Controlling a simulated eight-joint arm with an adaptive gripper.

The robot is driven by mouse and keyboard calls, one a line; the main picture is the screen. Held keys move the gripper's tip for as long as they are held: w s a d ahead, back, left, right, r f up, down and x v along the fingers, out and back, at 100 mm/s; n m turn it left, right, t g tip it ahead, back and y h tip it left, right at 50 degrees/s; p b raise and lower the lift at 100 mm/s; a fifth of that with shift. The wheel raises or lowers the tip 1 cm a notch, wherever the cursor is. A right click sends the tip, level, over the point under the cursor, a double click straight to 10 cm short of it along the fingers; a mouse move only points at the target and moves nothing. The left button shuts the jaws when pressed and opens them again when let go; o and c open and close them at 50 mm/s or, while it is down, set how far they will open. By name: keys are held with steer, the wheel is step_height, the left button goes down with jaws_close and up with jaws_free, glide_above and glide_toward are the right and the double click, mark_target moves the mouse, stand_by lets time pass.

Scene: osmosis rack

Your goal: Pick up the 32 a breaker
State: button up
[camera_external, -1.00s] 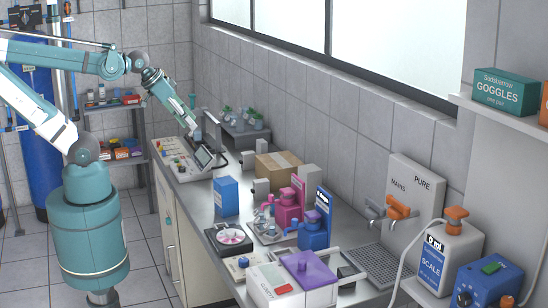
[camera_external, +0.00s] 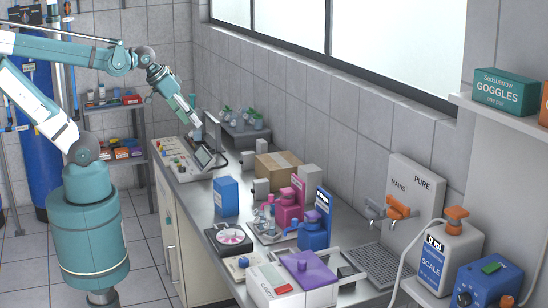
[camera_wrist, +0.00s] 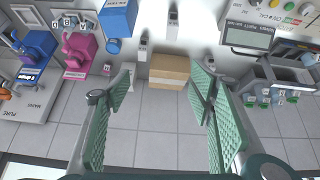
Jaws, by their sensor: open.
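My gripper (camera_wrist: 160,112) is open in the wrist view, with its two green ribbed fingers spread wide and nothing between them. It also shows in the external view (camera_external: 197,124), above the far end of the bench. No readable label marks the 32 A breaker. Several small light-grey box-like devices could include it: one (camera_wrist: 173,22) at the top of the wrist view, one (camera_wrist: 142,52) left of a cardboard box, and in the external view one (camera_external: 248,160) behind the cardboard box and one (camera_external: 261,189) in front of it. The gripper touches none of these.
The cardboard box (camera_external: 278,165) stands against the tiled wall. A blue box (camera_external: 226,196), pink and blue devices (camera_external: 315,232) and a purple-lidded container (camera_external: 308,271) occupy the bench.

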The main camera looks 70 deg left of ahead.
steer(key=w+a+r+n+g, duration=0.15)
steer(key=w+a+n, duration=0.3)
steer(key=w, duration=0.45)
steer(key=n+g+h+p, duration=0.2)
steer(key=n+g+h, duration=0.3)
steer(key=n, duration=0.8)
glide_above(248, 152)
steer(key=a, duration=0.2)
step_height(248, 152, down, 22)
steer(key=shift+s+a+f, duration=0.15)
steer(key=shift+f, duration=0.05)
steer(key=shift+x, duration=1.3)
steer(key=shift+y, duration=0.3)
